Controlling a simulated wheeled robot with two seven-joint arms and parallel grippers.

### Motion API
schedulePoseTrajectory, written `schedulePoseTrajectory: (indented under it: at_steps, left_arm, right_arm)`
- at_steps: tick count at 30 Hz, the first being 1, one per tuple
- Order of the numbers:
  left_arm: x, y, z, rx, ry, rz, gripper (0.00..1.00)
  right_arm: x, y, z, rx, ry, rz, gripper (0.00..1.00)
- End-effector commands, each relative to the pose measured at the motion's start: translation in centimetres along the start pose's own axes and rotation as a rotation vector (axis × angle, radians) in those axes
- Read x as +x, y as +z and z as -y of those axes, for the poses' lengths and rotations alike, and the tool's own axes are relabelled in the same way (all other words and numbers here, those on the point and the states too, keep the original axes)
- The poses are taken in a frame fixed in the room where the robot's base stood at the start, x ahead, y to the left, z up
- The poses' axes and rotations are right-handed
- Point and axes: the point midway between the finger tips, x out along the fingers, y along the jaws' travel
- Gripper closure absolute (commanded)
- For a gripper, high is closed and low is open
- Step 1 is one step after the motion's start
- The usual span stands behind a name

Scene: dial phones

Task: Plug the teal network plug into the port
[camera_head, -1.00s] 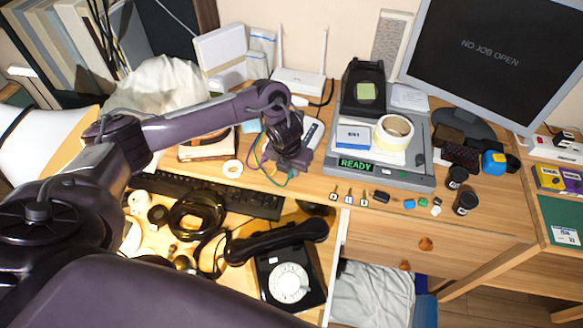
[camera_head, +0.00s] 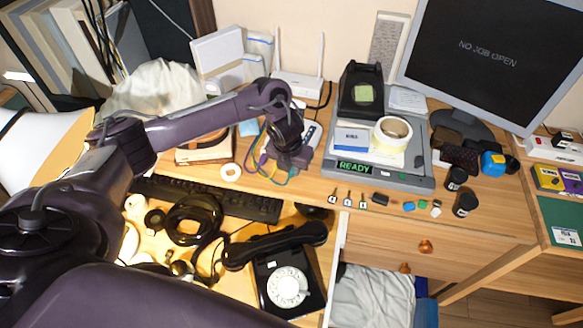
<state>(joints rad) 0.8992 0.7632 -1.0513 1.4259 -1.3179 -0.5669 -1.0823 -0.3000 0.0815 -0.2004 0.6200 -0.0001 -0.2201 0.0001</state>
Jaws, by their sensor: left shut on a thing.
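My left gripper (camera_head: 284,163) points down over the desk, left of the grey device with the READY display. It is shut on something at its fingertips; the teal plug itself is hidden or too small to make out. A teal cable (camera_head: 271,178) loops out beside the gripper, with purple and yellow cables next to it. A white box (camera_head: 309,134) stands just behind and right of the gripper, partly covered by it. I cannot make out the port. My right gripper is not in view.
The grey READY device (camera_head: 378,172) carries a tape roll (camera_head: 392,131) and stands to the right. A white router (camera_head: 298,84) is behind. A keyboard (camera_head: 212,197) and a black dial phone (camera_head: 286,285) are in front. Small keys and caps lie along the desk's front.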

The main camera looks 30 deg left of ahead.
Motion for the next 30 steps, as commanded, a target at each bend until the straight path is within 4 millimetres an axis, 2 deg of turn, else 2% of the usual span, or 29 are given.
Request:
schedulePoseTrajectory:
  at_steps: [10,11,16,25,30]
  left_arm:
    - [0.1,0.6,0.1,0.0,-0.001,0.002,0.97]
    - [0.0,0.6,0.1,0.0,-0.001,0.002,0.81]
    - [0.0,0.5,0.1,0.0,-0.001,0.001,0.59]
    - [-0.2,0.5,0.0,0.001,-0.001,0.001,0.59]
    - [-2.3,0.6,0.1,0.003,-0.003,0.004,0.59]
  right_arm:
    - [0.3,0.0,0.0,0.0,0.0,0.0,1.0]
    - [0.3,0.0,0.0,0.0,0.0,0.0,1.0]
    - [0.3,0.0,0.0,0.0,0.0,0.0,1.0]
    - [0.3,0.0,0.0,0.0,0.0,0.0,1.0]
    - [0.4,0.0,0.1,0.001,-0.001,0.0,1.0]
